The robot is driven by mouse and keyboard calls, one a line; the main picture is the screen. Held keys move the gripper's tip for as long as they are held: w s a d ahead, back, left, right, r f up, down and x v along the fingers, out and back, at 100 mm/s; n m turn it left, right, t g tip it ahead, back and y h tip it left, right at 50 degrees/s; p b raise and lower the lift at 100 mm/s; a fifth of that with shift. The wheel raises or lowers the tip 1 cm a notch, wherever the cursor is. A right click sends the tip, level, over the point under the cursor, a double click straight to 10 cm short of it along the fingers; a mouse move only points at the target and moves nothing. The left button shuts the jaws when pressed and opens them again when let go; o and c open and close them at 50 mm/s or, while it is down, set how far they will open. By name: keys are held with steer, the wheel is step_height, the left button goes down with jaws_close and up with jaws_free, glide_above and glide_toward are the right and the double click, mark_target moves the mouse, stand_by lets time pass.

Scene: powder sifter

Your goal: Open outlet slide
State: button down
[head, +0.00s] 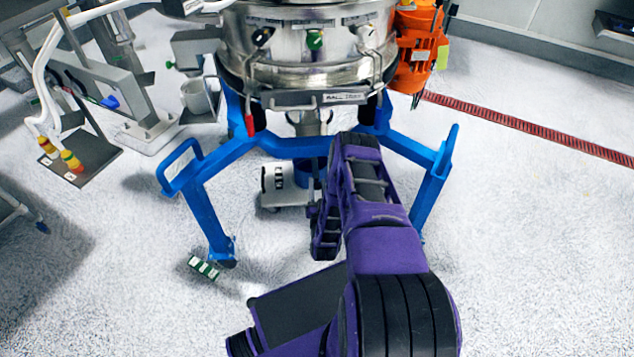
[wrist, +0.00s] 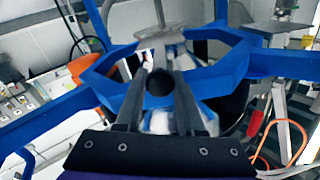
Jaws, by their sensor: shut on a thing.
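The powder sifter (head: 300,70) is a round steel drum on a blue stand (head: 205,215). Its metal outlet pipe (head: 307,122) shows below the drum. My purple and black arm reaches in under the stand and hides part of the outlet area in the head view. In the wrist view my gripper (wrist: 163,75) points at the blue ring of the stand, with its two dark fingers on either side of a dark round knob (wrist: 159,83). The fingers are shut on this knob. I cannot tell for sure that it belongs to the outlet slide. A grey metal plate (wrist: 172,33) shows beyond the fingertips.
An orange motor (head: 417,50) hangs at the drum's right. A grey wheeled container (head: 285,188) stands under the stand. A small green-white block (head: 203,268) lies by the left leg.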

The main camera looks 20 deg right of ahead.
steer(key=shift+s+a, duration=0.15)
steer(key=shift+s, duration=0.3)
steer(key=c, duration=0.5)
jaws_free()
